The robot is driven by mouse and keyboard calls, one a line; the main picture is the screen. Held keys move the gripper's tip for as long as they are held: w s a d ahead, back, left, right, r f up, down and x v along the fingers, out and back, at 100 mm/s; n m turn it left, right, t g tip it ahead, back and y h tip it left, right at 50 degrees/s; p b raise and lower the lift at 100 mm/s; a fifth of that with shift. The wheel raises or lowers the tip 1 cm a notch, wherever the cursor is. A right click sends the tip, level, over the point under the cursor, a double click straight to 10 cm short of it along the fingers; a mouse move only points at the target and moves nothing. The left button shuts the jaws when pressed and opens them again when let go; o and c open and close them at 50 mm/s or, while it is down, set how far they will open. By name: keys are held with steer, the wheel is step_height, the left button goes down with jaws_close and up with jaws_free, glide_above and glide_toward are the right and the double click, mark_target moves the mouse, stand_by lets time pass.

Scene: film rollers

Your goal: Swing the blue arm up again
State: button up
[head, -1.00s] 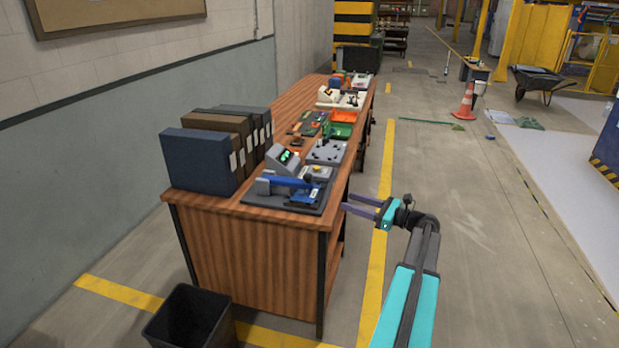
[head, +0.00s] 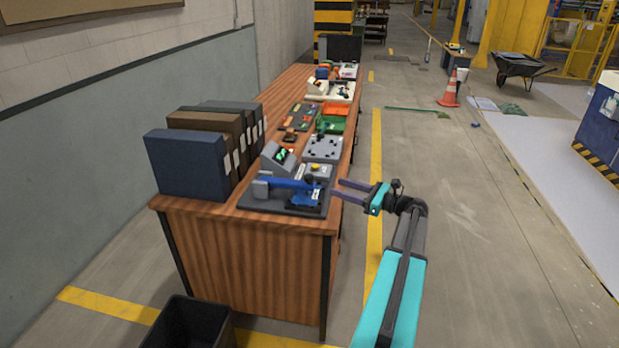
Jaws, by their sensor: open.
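The blue arm (head: 290,184) lies low and nearly level over a dark grey base plate (head: 258,201) at the near end of the wooden workbench. A small blue part (head: 307,198) sits under its right end. My gripper (head: 342,189) is open and empty. It is off the right edge of the bench, pointing left towards the blue arm, and looks apart from it. Its exact distance from the fixture cannot be told from this view.
The workbench (head: 240,250) also carries a grey display unit (head: 278,158), a grey plate with knobs (head: 323,148), a green tray (head: 331,124) and several binders (head: 187,163). A black bin (head: 190,325) stands in front. Floor to the right is clear up to an orange cone (head: 450,92).

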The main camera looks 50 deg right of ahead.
mark_target(313, 179)
steer(key=shift+d, duration=0.1)
steer(key=p+x, duration=0.1)
steer(key=x, duration=1.2)
steer(key=shift+w+d+p, duration=0.1)
steer(key=shift+w+p, duration=0.1)
steer(key=shift+p, duration=0.15)
steer(key=shift+c, duration=0.4)
